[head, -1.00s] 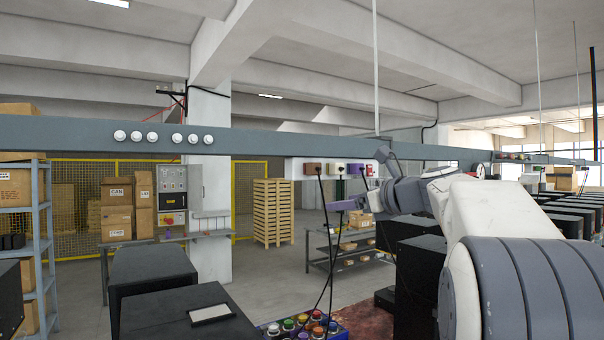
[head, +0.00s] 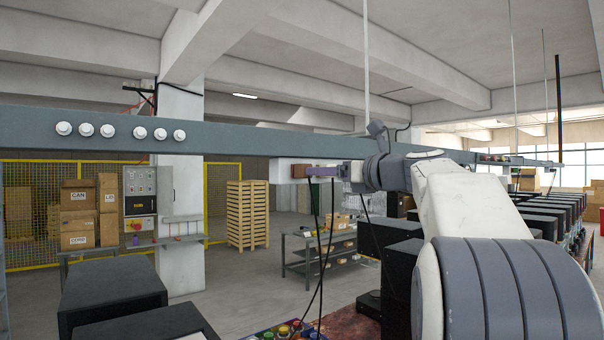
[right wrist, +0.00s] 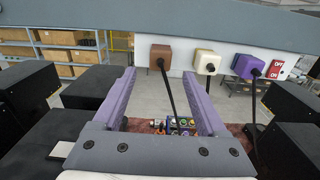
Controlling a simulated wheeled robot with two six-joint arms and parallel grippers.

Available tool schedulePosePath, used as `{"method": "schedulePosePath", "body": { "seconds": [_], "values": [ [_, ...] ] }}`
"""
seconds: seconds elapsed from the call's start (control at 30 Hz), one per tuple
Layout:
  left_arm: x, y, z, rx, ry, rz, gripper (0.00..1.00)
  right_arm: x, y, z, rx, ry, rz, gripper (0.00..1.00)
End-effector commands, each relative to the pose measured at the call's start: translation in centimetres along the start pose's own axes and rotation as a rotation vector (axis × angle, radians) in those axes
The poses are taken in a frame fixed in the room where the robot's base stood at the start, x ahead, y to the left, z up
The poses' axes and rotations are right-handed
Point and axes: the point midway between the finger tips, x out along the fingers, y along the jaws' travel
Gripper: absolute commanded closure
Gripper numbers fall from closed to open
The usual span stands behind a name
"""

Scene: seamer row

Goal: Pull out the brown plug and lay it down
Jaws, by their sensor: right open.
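The brown plug (right wrist: 160,56) sits in the white socket strip (right wrist: 186,88), its black cord hanging down. My left gripper is out of view.
A red switch (right wrist: 277,69) is at the strip's right. A grey beam (head: 240,136) runs above the strip. Black boxes (right wrist: 91,86) stand on both sides below. A panel of coloured buttons (right wrist: 174,125) lies beneath the hanging cords.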

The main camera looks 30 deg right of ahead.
Motion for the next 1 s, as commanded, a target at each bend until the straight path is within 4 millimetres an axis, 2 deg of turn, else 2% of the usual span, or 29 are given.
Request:
{"method": "schedulePosePath", "body": {
  "seconds": [0.6,0.8,1.0],
  "values": [
    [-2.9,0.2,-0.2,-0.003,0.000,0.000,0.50,7.4,-0.2,0.2,0.001,0.001,-0.002,0.25],
    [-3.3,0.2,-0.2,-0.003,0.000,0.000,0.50,8.4,-0.3,0.1,0.000,0.000,-0.004,0.25],
    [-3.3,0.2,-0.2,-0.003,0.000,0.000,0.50,8.6,-0.3,0.0,-0.001,0.000,-0.005,0.25]
  ]
}}
